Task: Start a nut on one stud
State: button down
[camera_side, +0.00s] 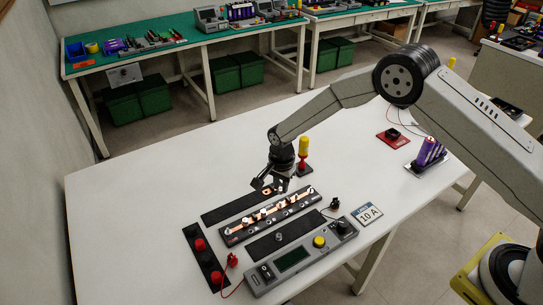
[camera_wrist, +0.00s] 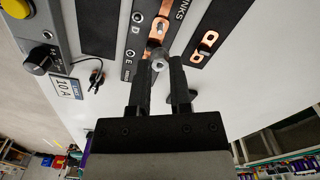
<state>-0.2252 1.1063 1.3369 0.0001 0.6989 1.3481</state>
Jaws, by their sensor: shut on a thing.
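My gripper (camera_wrist: 159,68) is shut on a small grey metal nut (camera_wrist: 159,65), held between its fingertips in the wrist view. In the side view my gripper (camera_side: 272,184) is low over the back right of the black stud block (camera_side: 231,238). The block carries a row of studs or nuts and copper links (camera_side: 263,217). In the wrist view the nut overlaps the near end of a copper link (camera_wrist: 158,30) on the block (camera_wrist: 128,72). The stud beneath is hidden, so I cannot tell whether the nut touches it. Letters D and E mark the block beside round fittings.
A black strip (camera_side: 222,213) behind the block holds a loose copper link (camera_wrist: 205,45). Another black strip (camera_side: 270,247) lies in front. A grey meter (camera_side: 292,260), a 10 A card (camera_side: 367,214) and a board with red knobs (camera_side: 203,262) stand close. The table's left is clear.

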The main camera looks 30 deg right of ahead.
aim_at(281, 194)
jog(key=shift+f, duration=0.2)
jog(key=shift+f, duration=1.7)
jog(key=shift+f, duration=0.6)
jog(key=m, duration=0.5)
jog(key=shift+f+m, duration=0.15)
jog(key=shift+m, duration=0.55)
